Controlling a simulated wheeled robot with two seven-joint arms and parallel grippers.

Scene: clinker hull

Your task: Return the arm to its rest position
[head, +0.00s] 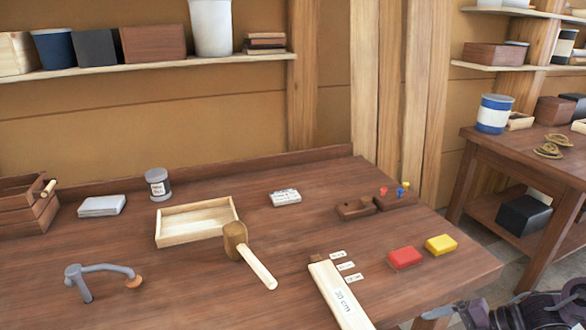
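Part of my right arm shows at the bottom right corner, beside the front right edge of the workbench (215,290). The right gripper (440,313) is partly cut off by the bottom of the picture, with a pale tip near the bench edge. Whether its fingers are open or shut cannot be made out, and I see nothing held in it. My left arm and gripper are not in view.
On the bench are a wooden mallet (258,267) against a shallow tray (190,233), a grey curved tool (82,280), a ruler board (340,298), a red block (405,258) and a yellow block (441,245). A side table (500,150) stands at right.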

